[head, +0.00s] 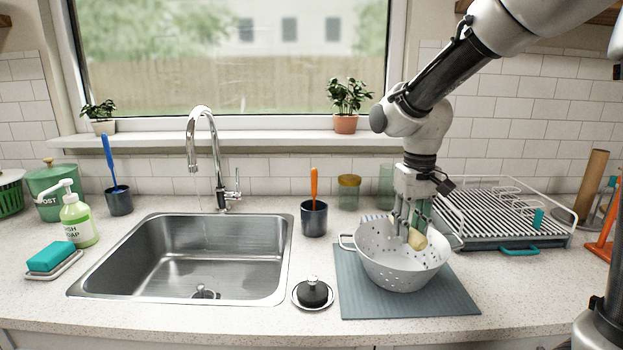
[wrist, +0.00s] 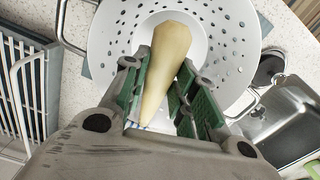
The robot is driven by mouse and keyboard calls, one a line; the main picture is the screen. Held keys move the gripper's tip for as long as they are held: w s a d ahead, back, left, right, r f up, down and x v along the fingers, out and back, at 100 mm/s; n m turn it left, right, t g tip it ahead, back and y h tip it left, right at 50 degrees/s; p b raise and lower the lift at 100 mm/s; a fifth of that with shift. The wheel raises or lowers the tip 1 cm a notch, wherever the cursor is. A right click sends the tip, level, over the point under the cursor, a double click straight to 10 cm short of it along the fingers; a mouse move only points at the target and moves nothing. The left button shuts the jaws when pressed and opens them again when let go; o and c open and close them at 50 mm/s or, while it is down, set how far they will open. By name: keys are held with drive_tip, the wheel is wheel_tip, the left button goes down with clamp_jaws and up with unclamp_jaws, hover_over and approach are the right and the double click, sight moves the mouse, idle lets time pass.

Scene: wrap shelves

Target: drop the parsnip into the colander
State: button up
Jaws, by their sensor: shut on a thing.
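The parsnip (wrist: 168,58) is a pale, tapered root. It shows in the wrist view between the green pads of my gripper (wrist: 160,95), which is shut on it. In the head view the parsnip (head: 416,240) hangs below my gripper (head: 408,222), at the mouth of the colander (head: 388,272). The colander is white with holes and two side handles, and it stands upright. It also fills the top of the wrist view (wrist: 110,40), behind the parsnip. I cannot tell whether the parsnip touches the colander.
The colander stands on a grey-blue mat (head: 352,300). A dark cup (head: 314,218) with an orange-handled tool stands behind. A dish rack (head: 520,225) stands to the right.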

drive_tip(key=o, duration=1.1)
drive_tip(key=shift+r, duration=0.1)
wheel_tip(320, 180, up, 12)
